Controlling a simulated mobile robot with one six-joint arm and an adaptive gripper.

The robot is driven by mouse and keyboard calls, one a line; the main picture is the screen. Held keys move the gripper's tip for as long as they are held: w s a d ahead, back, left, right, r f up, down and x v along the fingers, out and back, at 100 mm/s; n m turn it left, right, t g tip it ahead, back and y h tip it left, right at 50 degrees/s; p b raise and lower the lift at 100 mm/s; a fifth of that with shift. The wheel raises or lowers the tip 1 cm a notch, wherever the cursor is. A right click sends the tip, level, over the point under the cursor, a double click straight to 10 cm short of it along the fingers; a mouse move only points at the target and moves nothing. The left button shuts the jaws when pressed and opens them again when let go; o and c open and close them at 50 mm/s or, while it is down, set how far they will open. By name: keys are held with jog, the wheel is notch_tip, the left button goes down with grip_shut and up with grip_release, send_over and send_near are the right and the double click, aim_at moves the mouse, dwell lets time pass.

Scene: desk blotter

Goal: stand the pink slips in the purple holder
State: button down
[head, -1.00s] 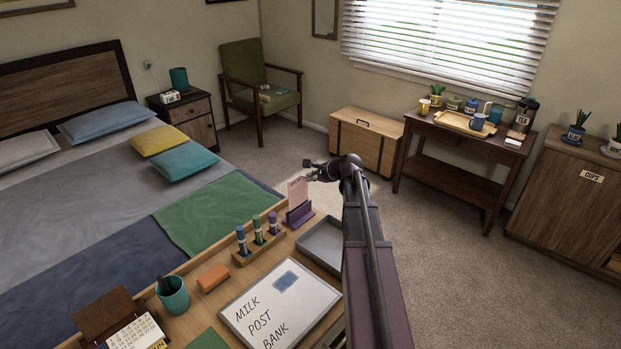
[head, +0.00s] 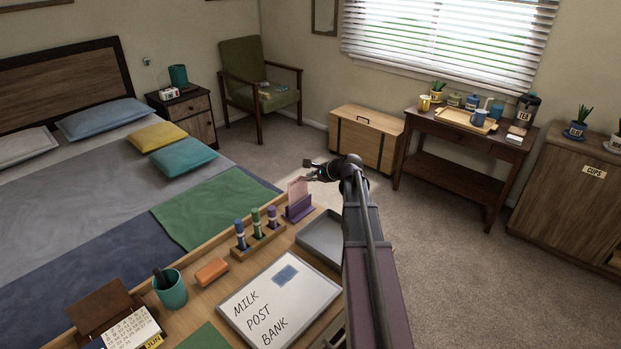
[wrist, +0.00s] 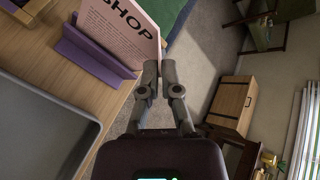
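A pink slip (head: 297,187) with the word SHOP stands upright at the purple holder (head: 300,208) near the desk's far edge. In the wrist view the slip (wrist: 122,38) has its lower edge at the slot between the walls of the holder (wrist: 92,57); whether it rests on the bottom is hidden. My gripper (head: 311,174) is at the slip's right side. In the wrist view its two fingers (wrist: 159,73) are close together at the slip's right edge and pinch it there. I cannot make out a second pink slip.
A grey tray (head: 321,240) lies right of the holder. A wooden stand with several markers (head: 257,240) is to its left. A whiteboard (head: 310,294), an orange block (head: 211,272) and a teal cup (head: 171,290) lie nearer. The bed is beyond the desk's left edge.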

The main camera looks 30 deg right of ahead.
jog(key=shift+f+b, duration=0.95)
jog(key=shift+f, duration=0.05)
jog(key=shift+f, duration=0.15)
jog(key=c, duration=0.7)
grip_release()
jog(key=shift+r, duration=0.2)
